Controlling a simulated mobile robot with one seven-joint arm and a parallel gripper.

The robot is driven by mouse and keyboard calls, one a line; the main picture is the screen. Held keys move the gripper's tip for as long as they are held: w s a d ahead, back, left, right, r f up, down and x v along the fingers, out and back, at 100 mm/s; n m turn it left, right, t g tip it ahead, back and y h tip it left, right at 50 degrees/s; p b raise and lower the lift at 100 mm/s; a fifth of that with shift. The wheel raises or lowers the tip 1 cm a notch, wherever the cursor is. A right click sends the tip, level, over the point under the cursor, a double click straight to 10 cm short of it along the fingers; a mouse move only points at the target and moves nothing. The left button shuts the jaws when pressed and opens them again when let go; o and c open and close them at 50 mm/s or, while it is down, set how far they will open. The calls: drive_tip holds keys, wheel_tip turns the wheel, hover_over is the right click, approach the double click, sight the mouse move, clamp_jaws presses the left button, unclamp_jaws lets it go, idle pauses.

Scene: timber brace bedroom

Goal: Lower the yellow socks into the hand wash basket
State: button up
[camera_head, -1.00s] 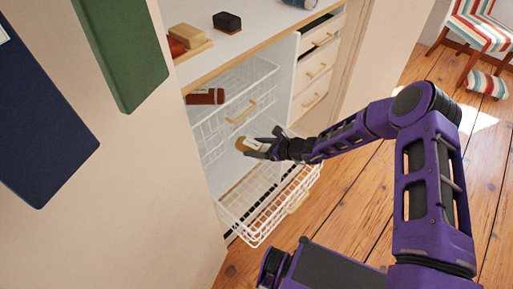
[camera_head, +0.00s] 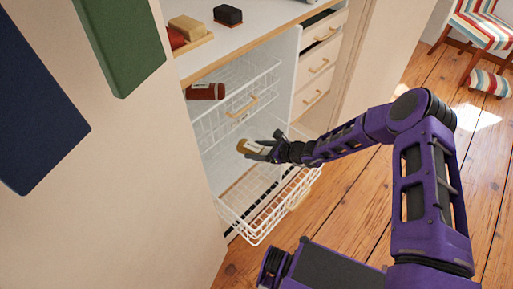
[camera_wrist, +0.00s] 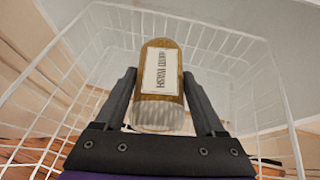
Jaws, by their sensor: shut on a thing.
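The yellow socks (camera_head: 250,147) are a mustard bundle with a white label; the lettering is too small to read surely. My gripper (camera_head: 262,149) is shut on them, and in the wrist view its two fingers (camera_wrist: 158,76) press on either side of the bundle. The socks are held above a pulled-out white wire basket (camera_head: 258,240), the lower of two. This basket looks empty, and its wire walls (camera_wrist: 62,78) surround the socks in the wrist view. No label naming the basket is legible.
An upper wire basket (camera_head: 238,98) holds a red-brown bundle (camera_head: 205,91). Above it a counter (camera_head: 262,42) carries a tan block (camera_head: 190,29) and a black block (camera_head: 228,15). Drawers (camera_head: 319,65) stand to the right. Green (camera_head: 120,45) and navy (camera_head: 35,95) panels are at left.

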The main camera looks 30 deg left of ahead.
drive_tip(key=shift+f, duration=4.6)
drive_tip(key=shift+f, duration=0.2)
drive_tip(key=o, duration=1.5)
wheel_tip(320, 180, up, 10)
drive_tip(key=shift+r+p, duration=0.1)
drive_tip(key=shift+p, duration=1.05)
